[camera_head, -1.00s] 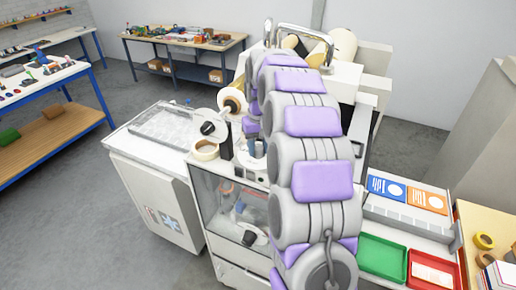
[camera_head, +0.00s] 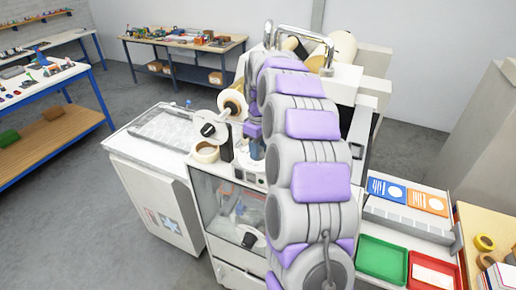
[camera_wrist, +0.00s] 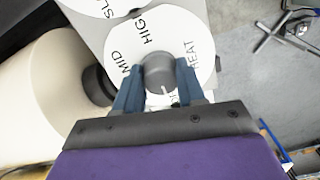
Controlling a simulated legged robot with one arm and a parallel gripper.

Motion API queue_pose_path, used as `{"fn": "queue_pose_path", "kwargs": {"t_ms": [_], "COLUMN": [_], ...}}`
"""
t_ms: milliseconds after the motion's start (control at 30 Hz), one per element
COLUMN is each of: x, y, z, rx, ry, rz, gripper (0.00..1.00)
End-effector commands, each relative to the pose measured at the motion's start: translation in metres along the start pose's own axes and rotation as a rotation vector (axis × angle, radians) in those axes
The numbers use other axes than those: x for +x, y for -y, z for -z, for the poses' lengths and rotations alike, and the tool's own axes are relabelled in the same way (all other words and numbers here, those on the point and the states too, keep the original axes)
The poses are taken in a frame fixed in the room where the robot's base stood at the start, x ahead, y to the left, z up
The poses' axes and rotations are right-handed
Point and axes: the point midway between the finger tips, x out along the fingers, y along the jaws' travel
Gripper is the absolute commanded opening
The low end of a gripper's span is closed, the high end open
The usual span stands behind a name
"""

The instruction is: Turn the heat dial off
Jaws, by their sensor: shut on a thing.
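The heat dial is a dark grey round knob (camera_wrist: 158,74) on a white disc (camera_wrist: 203,52) in the wrist view. The disc reads MID, HIGH and HEAT around the knob. A short white mark shows at the knob's lower edge, beside a label partly covered by my gripper. My gripper (camera_wrist: 157,86) has its blue fingers on both sides of the knob and is shut on it. In the head view my arm covers much of the machine, and I cannot make out the finger contact there.
A cream roller (camera_wrist: 45,95) lies close left of my gripper in the wrist view. Another labelled white disc (camera_wrist: 105,5) is at the top. In the head view, green (camera_head: 382,258) and red (camera_head: 433,272) trays stand at the right. Grey floor is open behind the machine.

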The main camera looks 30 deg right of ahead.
Motion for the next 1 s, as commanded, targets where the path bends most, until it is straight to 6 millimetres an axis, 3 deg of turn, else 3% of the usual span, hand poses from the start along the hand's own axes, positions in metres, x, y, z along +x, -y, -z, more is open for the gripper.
{"fn": "queue_pose_path", "kwargs": {"t_ms": [467,500,733,1000], "x": [0.0013,0.0012,0.0007,-0.0007], "y": [0.0002,0.0001,-0.0001,-0.0003], "z": [-0.0007,-0.0007,-0.0001,0.0004], "rx": [-0.012,-0.012,-0.012,-0.011], "ry": [0.004,0.003,0.002,0.001], "rz": [0.003,0.003,0.001,0.0], "gripper": [0.09,0.43,0.65,0.65]}}
